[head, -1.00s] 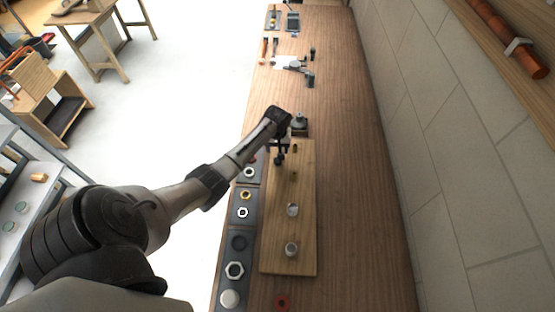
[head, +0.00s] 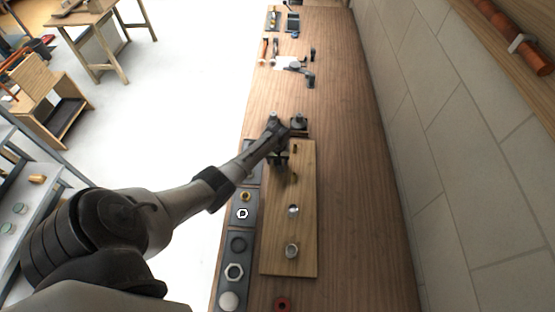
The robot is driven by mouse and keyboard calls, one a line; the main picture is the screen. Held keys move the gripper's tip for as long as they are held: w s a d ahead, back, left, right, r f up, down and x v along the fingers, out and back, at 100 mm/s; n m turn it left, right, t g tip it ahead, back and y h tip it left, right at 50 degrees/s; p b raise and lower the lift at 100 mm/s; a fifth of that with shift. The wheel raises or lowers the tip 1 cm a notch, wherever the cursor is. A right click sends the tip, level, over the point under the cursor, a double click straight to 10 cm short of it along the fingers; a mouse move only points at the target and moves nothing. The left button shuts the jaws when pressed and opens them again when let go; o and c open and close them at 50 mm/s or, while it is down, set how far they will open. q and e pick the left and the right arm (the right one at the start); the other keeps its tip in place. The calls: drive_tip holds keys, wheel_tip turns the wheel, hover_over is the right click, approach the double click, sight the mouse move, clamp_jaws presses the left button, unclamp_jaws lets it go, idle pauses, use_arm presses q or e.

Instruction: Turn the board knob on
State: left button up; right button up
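A light wooden board (head: 275,240) lies along the left part of the long bench. Small dark brassy fittings sit in the board's far half, one (head: 295,148) near the far end. Another lies close to my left gripper (head: 283,168) and is partly hidden by it. My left gripper hangs over the board's far left part. Its fingers are small and dark, so I cannot tell whether they are open or touching a fitting. My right gripper is out of view.
Dark trays (head: 229,270) with rings and nuts line the board's left side. A red ring (head: 282,304) lies at the near end. A dark-based fitting (head: 299,122) stands beyond the board. The bench right of the board is clear up to the tiled wall (head: 440,150).

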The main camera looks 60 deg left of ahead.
use_arm(q)
drive_tip(key=c, duration=0.9)
